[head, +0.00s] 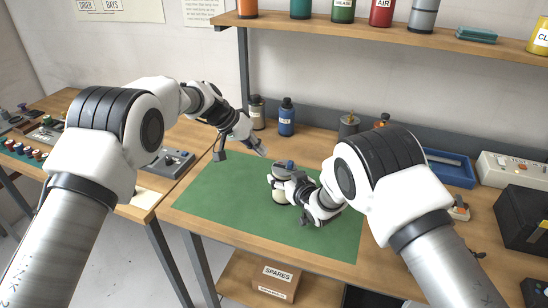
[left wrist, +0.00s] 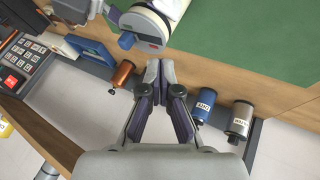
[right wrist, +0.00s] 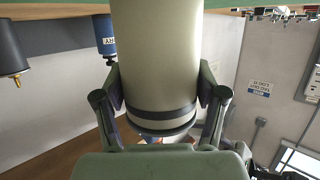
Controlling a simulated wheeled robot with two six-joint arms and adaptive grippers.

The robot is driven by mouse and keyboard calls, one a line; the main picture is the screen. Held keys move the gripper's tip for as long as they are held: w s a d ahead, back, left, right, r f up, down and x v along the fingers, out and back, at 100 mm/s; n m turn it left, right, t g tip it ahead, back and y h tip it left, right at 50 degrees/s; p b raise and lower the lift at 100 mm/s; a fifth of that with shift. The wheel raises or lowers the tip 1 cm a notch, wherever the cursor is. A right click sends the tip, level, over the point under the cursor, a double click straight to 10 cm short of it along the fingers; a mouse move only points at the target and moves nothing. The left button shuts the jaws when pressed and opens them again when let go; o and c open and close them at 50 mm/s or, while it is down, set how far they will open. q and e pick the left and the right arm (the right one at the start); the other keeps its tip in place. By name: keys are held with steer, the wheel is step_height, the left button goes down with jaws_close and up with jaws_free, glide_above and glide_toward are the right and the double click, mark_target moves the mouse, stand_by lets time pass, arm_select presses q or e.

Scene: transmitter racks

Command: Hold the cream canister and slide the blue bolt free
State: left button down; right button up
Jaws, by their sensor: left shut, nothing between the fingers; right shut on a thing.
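The cream canister (head: 279,197) stands on the green mat (head: 215,205), partly hidden by my right gripper. My right gripper (head: 272,184) is shut around its body; in the right wrist view the fingers press both sides of the canister (right wrist: 157,55). The blue bolt (head: 284,165) is at the canister's top; its round blue end (left wrist: 126,41) shows beside a grey-and-blue fitting in the left wrist view. My left gripper (head: 261,151) is shut and empty, a little behind and left of the canister top. Its closed fingertips (left wrist: 159,68) are apart from the bolt.
A blue bottle (head: 287,117) and a dark bottle (head: 257,112) stand behind the mat. A blue tray (head: 449,168) and a white tester (head: 510,167) are at the right. A shelf (head: 370,32) with several cans overhangs the back. The mat's left part is clear.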

steer(key=shift+s, duration=0.15)
arm_select(q)
steer(key=v, duration=0.6)
steer(key=shift+s+r, duration=0.1)
arm_select(e)
steer(key=o, duration=1.5)
